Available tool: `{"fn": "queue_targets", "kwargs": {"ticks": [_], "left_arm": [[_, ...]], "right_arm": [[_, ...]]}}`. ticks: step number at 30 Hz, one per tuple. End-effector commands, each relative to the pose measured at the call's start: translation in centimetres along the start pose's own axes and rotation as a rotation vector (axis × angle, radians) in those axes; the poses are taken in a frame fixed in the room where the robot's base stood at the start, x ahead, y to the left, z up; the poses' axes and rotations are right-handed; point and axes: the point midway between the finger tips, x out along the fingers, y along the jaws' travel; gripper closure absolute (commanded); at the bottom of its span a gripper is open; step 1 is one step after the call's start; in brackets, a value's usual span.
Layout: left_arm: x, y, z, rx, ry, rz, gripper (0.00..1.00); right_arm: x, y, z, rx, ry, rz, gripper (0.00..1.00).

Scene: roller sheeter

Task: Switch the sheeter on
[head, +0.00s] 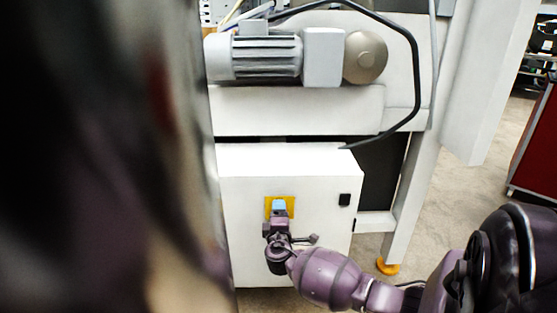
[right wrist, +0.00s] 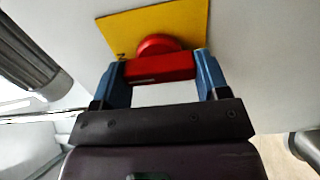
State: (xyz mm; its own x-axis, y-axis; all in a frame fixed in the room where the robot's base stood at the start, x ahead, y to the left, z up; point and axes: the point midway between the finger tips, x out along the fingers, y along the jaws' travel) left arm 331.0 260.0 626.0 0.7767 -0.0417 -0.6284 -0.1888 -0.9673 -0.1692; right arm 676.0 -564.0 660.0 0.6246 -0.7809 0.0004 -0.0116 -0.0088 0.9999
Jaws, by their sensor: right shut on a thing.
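The sheeter's switch is a red knob with a bar-shaped handle (right wrist: 160,67) on a yellow plate (right wrist: 165,25) in the right wrist view. The yellow plate also shows in the head view (head: 291,202), on the front of a white cabinet (head: 245,240). My right gripper (head: 279,205) is at the plate and hides the red knob in the head view. In the right wrist view its two blue fingers (right wrist: 163,72) sit at either end of the red handle, shut on it. The handle lies nearly level in that view. My left gripper is not in view.
A grey motor (head: 260,57) with a black cable (head: 412,60) sits above the cabinet. A white leg with a yellow foot (head: 388,267) stands to the right. A large blurred dark shape covers the left of the head view.

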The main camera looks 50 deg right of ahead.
Motion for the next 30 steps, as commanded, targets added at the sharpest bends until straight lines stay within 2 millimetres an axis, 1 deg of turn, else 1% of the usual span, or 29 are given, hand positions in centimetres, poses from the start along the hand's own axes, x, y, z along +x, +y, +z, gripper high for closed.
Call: {"fn": "queue_targets", "kwargs": {"ticks": [1,5,6,13,17,20,25,30], "left_arm": [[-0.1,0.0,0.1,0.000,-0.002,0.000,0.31],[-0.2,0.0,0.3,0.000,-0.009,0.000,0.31],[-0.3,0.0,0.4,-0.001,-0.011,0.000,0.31],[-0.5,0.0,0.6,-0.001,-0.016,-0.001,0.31],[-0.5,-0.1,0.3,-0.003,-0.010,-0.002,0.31],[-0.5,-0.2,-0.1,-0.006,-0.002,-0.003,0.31],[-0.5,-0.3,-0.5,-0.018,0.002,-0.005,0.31],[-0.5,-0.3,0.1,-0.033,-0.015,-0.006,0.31]], "right_arm": [[-0.1,-0.1,0.0,0.004,0.001,-0.003,0.29],[-0.1,-0.1,0.0,0.003,0.000,-0.002,0.09],[-0.1,-0.1,0.0,0.002,0.000,-0.002,0.06],[-0.1,0.0,0.0,0.001,0.000,-0.001,0.06],[-0.7,0.0,0.0,0.002,0.000,-0.002,0.06],[-1.8,0.2,-0.1,0.004,0.000,-0.001,0.06],[-4.9,0.3,-0.1,0.006,0.000,-0.001,0.06],[-7.9,0.2,-0.1,0.007,0.001,-0.001,0.06]]}}
